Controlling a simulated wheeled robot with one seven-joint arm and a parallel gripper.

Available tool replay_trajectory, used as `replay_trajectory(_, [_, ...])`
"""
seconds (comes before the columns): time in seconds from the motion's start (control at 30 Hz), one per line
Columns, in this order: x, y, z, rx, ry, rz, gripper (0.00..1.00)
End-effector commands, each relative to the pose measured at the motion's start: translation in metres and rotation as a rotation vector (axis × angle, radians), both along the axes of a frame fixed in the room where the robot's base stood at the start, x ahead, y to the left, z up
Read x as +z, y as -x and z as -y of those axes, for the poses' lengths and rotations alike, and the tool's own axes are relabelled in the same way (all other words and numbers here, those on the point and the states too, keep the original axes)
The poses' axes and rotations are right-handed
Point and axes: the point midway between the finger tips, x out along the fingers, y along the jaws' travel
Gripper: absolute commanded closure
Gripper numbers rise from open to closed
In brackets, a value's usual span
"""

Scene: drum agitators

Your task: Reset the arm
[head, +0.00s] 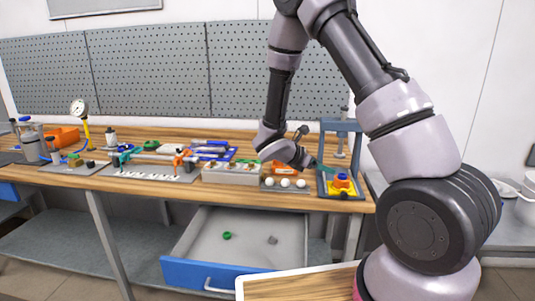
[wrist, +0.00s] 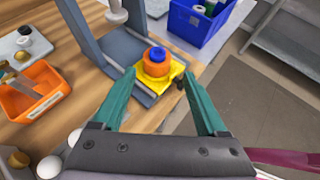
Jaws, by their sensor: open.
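My arm reaches from the right over the wooden workbench (head: 225,180) in the head view. My gripper (head: 316,164) is near the bench's right end, beside a small blue-grey press frame (head: 357,128). In the wrist view my gripper (wrist: 160,98) has its two green fingers spread apart with nothing between them. Beyond the fingertips, an orange and blue round part (wrist: 156,64) sits on a yellow plate (wrist: 174,74) on the press base. That part also shows in the head view (head: 342,181), just right of the gripper.
White balls (head: 285,183) and an orange tray (wrist: 34,94) lie close to my gripper. A blue bin (wrist: 196,24) stands beyond the press. An open drawer (head: 215,272) below the bench holds a green and a grey piece. Several tools crowd the bench's left; a pegboard stands behind.

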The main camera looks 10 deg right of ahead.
Motion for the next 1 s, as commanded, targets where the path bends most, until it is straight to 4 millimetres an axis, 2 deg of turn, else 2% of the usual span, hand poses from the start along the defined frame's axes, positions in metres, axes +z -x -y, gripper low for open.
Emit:
replay_trajectory(0.17, [0.043,0.024,0.017,-0.213,-0.139,0.133,0.25])
replay_trajectory(0.3, [0.086,0.060,0.029,-0.482,-0.326,0.299,0.25])
replay_trajectory(0.47, [0.127,0.102,0.030,-0.783,-0.555,0.486,0.25])
replay_trajectory(0.7, [0.181,0.155,0.011,-1.206,-0.930,0.746,0.25])
replay_trajectory(1.0, [0.250,0.203,-0.029,-1.661,-1.441,0.985,0.25])
